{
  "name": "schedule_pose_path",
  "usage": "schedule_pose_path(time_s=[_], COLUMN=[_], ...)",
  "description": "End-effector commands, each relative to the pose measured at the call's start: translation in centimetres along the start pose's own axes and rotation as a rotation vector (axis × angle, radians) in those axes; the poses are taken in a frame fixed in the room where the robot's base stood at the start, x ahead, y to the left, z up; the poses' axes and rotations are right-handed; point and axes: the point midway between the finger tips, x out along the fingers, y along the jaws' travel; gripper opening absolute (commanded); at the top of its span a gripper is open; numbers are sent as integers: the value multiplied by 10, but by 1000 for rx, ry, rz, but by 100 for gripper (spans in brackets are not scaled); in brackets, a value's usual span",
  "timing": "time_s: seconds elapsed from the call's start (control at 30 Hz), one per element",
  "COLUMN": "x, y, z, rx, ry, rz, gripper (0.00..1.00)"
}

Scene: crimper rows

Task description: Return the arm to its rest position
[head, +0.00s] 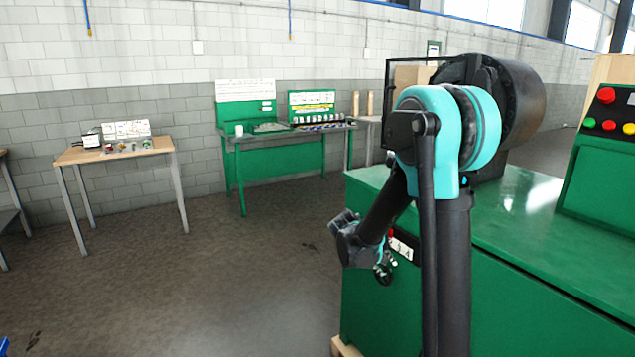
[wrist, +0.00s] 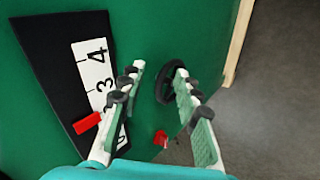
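My arm stands in the right half of the head view, its teal and dark links bent downward.
A white numbered scale (wrist: 92,72) with a red pointer (wrist: 87,123) is on the panel. A control box with buttons (head: 610,120) stands on the machine. A wooden table (head: 115,150) and a green workbench (head: 280,155) stand by the wall.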

Motion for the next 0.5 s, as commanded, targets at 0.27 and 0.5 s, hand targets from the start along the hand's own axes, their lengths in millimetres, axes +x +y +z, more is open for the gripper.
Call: schedule_pose_path(time_s=[0.27,0.5], x=[-25,-47], y=[-8,-36], z=[91,161], rx=[124,250], ry=[13,40], rz=[-219,-399], gripper=[33,33])
